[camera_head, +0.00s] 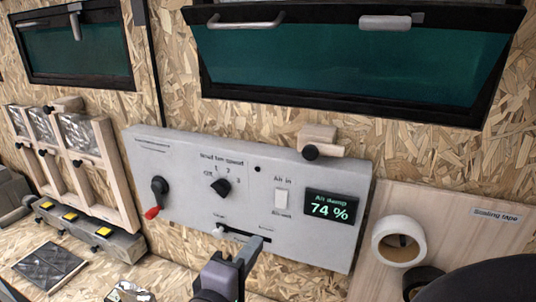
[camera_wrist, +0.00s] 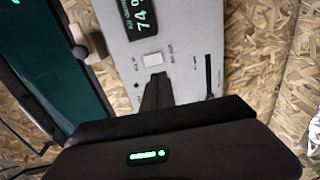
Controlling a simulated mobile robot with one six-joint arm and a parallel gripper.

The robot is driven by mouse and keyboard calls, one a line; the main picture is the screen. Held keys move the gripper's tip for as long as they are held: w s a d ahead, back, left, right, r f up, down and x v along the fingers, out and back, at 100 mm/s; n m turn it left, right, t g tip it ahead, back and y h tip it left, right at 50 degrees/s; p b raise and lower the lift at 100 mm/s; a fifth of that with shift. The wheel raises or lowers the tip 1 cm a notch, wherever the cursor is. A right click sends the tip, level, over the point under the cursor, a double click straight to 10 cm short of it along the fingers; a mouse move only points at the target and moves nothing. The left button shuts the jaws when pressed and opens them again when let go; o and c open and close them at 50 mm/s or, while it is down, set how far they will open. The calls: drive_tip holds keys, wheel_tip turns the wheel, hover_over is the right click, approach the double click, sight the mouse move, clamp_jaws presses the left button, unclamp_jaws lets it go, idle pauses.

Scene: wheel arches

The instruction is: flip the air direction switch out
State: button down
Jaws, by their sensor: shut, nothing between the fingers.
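The air direction switch (camera_head: 281,200) is a small white rocker on the grey control panel (camera_head: 185,190), between the labels "Air in" above and what looks like "Air out" below. It also shows in the wrist view (camera_wrist: 152,58), just beyond my fingertips. Which way the rocker is tipped is too small to tell. My gripper (camera_head: 256,243) is shut and empty, in front of the panel's lower edge and below the switch in the head view. In the wrist view its dark fingers (camera_wrist: 157,80) point at the switch; I cannot tell whether they touch anything.
The panel also carries a red-tipped lever (camera_head: 155,198), a fan speed knob (camera_head: 221,186), a 74 % display (camera_head: 330,207) and a slider slot (camera_wrist: 208,76). A wooden block with a black knob (camera_head: 316,141) sits above. A tape roll (camera_head: 399,241) is at right.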

sight(281, 206)
drive_tip(key=x, duration=1.3)
drive_tip(key=shift+s+d, duration=0.1)
